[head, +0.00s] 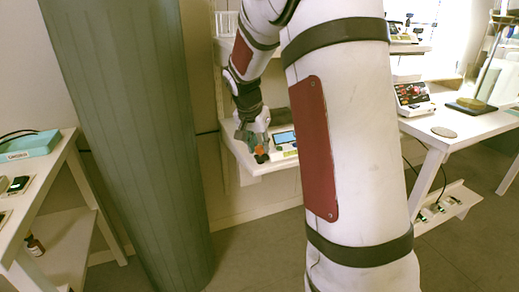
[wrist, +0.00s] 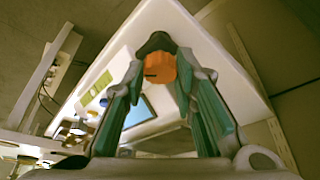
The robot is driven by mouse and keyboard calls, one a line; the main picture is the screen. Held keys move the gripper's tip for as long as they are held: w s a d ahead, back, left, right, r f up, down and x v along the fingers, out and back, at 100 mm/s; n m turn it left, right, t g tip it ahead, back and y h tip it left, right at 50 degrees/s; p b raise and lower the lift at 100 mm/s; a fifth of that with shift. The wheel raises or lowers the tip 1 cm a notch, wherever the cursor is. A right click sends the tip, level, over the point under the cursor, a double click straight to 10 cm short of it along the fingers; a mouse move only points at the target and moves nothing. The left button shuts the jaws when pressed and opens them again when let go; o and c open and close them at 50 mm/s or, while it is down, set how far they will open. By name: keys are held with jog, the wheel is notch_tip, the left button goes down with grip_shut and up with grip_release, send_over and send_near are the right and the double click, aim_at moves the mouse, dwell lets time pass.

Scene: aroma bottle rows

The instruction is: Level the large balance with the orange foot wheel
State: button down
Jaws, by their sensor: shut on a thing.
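The orange foot wheel (wrist: 160,68) sits between the fingertips of my gripper (wrist: 161,84) in the wrist view, and the fingers are shut on it. In the head view the wheel (head: 260,150) is a small orange spot at my gripper (head: 254,143), at the front left of the large balance (head: 287,146). The balance is pale with a blue display, and my arm hides its right side. In the wrist view the balance (wrist: 118,70) shows behind the fingers, with its blue screen and a yellow-green label. The level bubble cannot be made out.
The balance stands on a white wall shelf (head: 262,170). A green column (head: 135,130) stands left of my arm. A white table at the right holds a device with red controls (head: 412,97) and a glass vessel. A left table holds a teal box (head: 30,145).

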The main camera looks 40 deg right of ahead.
jog(key=shift+w+m+g, duration=0.15)
jog(key=shift+m+g, duration=0.25)
jog(key=shift+m, duration=0.7)
jog(key=c, duration=1.3)
grip_release()
jog(key=v, duration=1.2)
jog(key=shift+a, duration=0.2)
jog(key=shift+f, duration=0.1)
